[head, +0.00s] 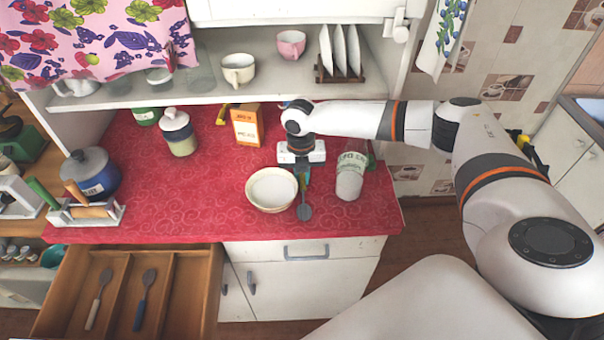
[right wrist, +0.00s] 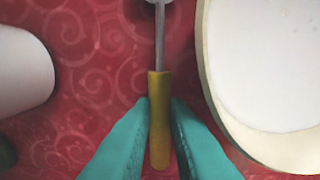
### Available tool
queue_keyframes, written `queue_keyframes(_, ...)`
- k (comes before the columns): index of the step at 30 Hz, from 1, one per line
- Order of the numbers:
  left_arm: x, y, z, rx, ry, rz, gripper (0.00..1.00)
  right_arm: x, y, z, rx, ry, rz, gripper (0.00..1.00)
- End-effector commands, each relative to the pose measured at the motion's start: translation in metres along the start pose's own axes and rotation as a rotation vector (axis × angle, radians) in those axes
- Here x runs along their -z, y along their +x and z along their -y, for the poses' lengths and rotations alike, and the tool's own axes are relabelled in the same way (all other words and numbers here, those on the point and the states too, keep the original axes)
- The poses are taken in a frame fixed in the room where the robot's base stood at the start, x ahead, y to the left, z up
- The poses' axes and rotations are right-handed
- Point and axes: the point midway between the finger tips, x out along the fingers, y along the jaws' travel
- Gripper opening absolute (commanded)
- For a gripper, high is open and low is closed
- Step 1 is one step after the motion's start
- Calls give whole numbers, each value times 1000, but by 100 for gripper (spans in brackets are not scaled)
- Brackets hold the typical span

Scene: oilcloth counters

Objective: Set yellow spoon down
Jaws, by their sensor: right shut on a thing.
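The yellow spoon has a yellow handle (right wrist: 160,110) and a grey metal head (head: 304,212). My right gripper (right wrist: 158,132) is shut on the handle, with one teal finger on each side. In the head view my right gripper (head: 303,176) points down over the red counter, between the cream bowl and the white bottle. The spoon's head points toward the counter's front edge. Whether the spoon touches the cloth or hangs just above it, I cannot tell. My left gripper is not in view.
The cream bowl (head: 272,189) stands close left of the spoon, the bottle (head: 350,176) close right. An orange-and-white box (head: 246,126) and a lidded jar (head: 179,133) stand behind. An open wooden drawer (head: 165,285) holds two spoons. The counter's (head: 215,190) left-middle is clear.

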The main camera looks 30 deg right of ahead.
Motion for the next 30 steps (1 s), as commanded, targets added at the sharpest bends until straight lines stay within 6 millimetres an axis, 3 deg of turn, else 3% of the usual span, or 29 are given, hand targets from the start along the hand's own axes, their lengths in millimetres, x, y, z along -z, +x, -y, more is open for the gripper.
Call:
queue_keyframes(5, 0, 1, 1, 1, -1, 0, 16, 0, 3, 0, 0, 0, 1, 0)
queue_keyframes(6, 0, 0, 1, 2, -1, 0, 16, 0, 2, 0, 0, 0, 0, 21)
queue_keyframes(7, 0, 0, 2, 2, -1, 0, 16, 0, 2, 0, 0, 0, 0, 23)
queue_keyframes(17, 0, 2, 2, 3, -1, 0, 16, 0, -4, 1, 2, 0, -1, 23)
queue_keyframes(20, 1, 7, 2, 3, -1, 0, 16, 1, -18, 1, 3, 1, -2, 23)
queue_keyframes(30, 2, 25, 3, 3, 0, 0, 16, 1, -89, 1, 4, 0, -4, 23)
